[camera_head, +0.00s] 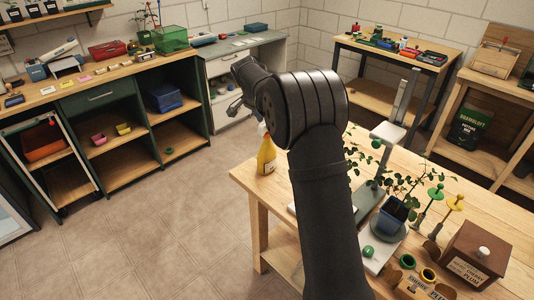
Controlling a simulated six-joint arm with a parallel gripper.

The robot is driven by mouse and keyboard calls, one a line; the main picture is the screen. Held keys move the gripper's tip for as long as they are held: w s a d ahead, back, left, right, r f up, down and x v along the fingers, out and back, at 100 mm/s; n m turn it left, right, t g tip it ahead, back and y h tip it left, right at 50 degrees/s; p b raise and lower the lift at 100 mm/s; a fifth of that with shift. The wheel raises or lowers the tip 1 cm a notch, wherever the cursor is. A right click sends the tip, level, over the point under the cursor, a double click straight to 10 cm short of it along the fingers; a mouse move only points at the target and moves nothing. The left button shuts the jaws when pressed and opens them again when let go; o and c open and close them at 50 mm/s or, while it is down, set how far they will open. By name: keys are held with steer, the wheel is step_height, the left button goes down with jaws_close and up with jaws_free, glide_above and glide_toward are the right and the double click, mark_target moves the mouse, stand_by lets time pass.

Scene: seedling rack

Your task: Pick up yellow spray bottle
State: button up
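The yellow spray bottle (266,156) stands upright near the left corner of the wooden table (242,176). Its white top is partly hidden behind my arm. My gripper (232,108) is beyond and above the bottle, to its upper left in the picture. It is small and partly hidden by my dark arm, so I cannot tell whether its fingers are open or shut. I see nothing held in it.
A potted plant (393,215), a brown box (478,250) and yellow-topped tools (455,203) crowd the table's right part. A green-and-wood bench (97,97) lines the left wall. The floor at left is clear.

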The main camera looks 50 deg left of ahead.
steer(key=x, duration=0.4)
steer(key=shift+s+a+f, duration=0.1)
steer(key=shift+f, duration=0.2)
steer(key=shift+r, duration=0.1)
jaws_close()
